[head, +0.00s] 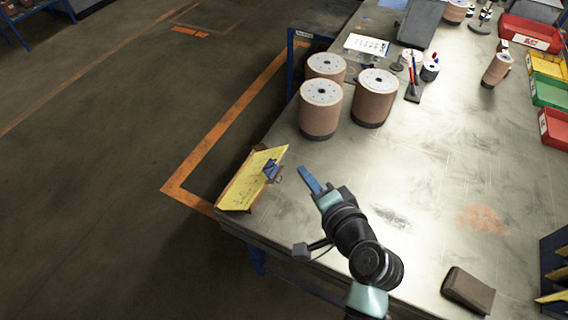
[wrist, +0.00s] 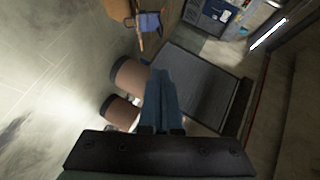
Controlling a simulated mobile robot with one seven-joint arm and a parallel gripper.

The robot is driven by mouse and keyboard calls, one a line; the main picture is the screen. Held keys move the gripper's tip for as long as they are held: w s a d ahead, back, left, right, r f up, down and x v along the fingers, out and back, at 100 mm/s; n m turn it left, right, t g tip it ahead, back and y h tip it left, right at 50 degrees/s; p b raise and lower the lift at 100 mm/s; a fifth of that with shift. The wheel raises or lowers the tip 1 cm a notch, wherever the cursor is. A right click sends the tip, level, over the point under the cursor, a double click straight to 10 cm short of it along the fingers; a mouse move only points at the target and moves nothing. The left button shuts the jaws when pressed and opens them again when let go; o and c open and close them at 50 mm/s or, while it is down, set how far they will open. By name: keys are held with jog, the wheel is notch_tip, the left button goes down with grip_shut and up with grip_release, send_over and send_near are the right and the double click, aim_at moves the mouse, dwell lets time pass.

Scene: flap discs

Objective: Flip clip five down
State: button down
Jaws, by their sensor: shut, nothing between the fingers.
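A yellow sheet on a thin board (head: 252,180) stands tilted at the table's left edge. A dark blue clip (head: 271,168) sits on the board's right part. The clip also shows in the wrist view (wrist: 149,21), on the brown board (wrist: 118,12). Its number cannot be read, and I cannot tell surely how its lever lies. My gripper (head: 304,172) has blue fingers that lie together, empty. The fingertips are just right of the clip in the head view, apparently apart from it. They also show in the wrist view (wrist: 160,74), below the clip.
Several brown cylinders (head: 320,112) with pale tops stand behind the board. Red, yellow and green bins (head: 549,92) line the right edge. A brown block (head: 468,290) lies at the front right. The table's middle (head: 430,170) is mostly clear.

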jog(key=w+a+f+p, duration=0.1)
jog(key=w+a+f, duration=0.2)
jog(key=w+a, duration=0.1)
jog(key=shift+w+a+p, duration=0.2)
jog(key=shift+w+p, duration=0.1)
jog(key=shift+w+r, duration=0.1)
jog(key=shift+w, duration=0.1)
